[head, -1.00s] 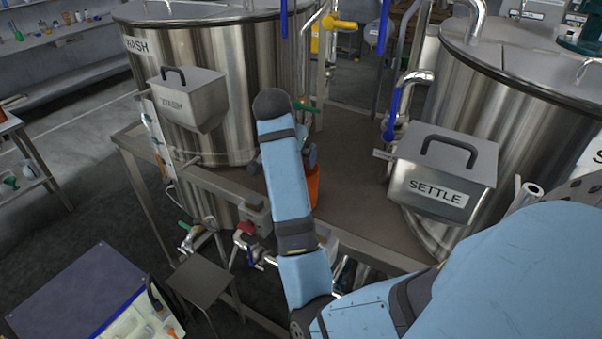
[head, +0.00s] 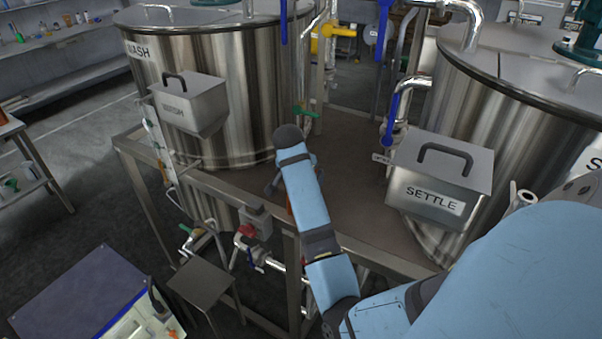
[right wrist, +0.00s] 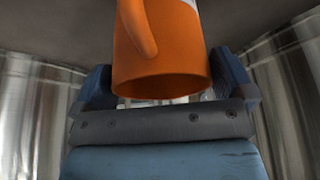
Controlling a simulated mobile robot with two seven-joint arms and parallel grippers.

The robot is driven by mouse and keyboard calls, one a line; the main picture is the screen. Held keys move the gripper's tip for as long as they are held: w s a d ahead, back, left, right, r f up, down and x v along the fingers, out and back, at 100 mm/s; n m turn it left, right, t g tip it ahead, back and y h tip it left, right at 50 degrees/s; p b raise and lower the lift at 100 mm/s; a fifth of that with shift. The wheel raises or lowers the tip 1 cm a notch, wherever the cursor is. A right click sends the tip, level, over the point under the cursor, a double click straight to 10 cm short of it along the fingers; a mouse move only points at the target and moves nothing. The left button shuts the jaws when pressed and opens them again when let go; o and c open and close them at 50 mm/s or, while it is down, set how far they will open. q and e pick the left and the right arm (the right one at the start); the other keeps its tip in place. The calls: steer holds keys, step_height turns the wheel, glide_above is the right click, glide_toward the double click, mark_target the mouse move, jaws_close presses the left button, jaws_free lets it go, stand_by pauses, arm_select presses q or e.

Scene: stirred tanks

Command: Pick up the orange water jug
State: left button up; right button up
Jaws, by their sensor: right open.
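The orange water jug (right wrist: 160,45) fills the upper middle of the right wrist view, with its handle on the left and a bit of white at the top edge. In the head view only a sliver of orange (head: 289,204) shows beside my right arm, over the platform between the tanks; the arm hides the rest. My right gripper (right wrist: 165,88) is open, with one dark blue finger on each side of the jug. I cannot tell whether either finger touches it. My left gripper is in neither view.
The WASH tank (head: 225,90) stands behind left and the SETTLE tank (head: 520,120) right, each with a labelled metal box. The grey platform (head: 355,190) between them has bare room. A rail (head: 235,193) runs along its front. Pipes and a blue-handled valve (head: 391,118) stand near the SETTLE tank.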

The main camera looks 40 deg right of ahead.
steer(key=shift+x, duration=0.95)
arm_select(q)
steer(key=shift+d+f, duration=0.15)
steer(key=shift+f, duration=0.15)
arm_select(e)
steer(key=shift+c, duration=0.5)
steer(key=c, duration=0.7)
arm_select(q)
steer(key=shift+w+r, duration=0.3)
